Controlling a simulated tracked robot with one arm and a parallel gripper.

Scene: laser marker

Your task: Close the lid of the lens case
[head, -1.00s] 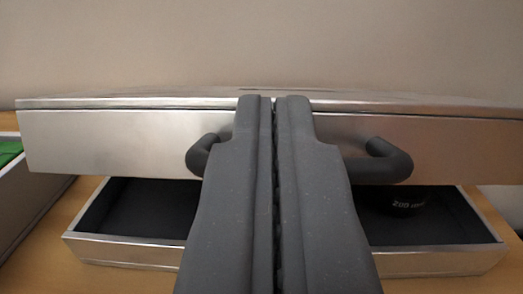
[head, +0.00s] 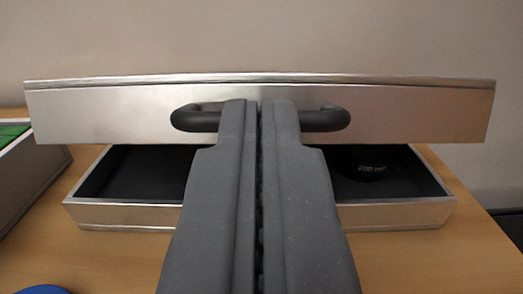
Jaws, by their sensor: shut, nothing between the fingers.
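The lens case is a silver metal box with a dark lined base (head: 140,215) on the wooden table. Its silver lid (head: 420,112) is raised above the base, front edge toward me, with a dark gap below it. A dark curved handle (head: 325,120) is on the lid's front. A black lens (head: 365,168) with pale lettering lies in the right part of the base. My gripper (head: 259,105) is shut and empty, its fingertips in front of the lid at the handle's middle. Whether they touch it I cannot tell. The fingers hide the middle of the case.
A pale box (head: 38,172) with green inside stands at the left. A blue round object (head: 40,291) shows at the lower left corner. A wall rises behind the case. Bare table lies to the right, with its edge and a dark object (head: 508,222) beyond.

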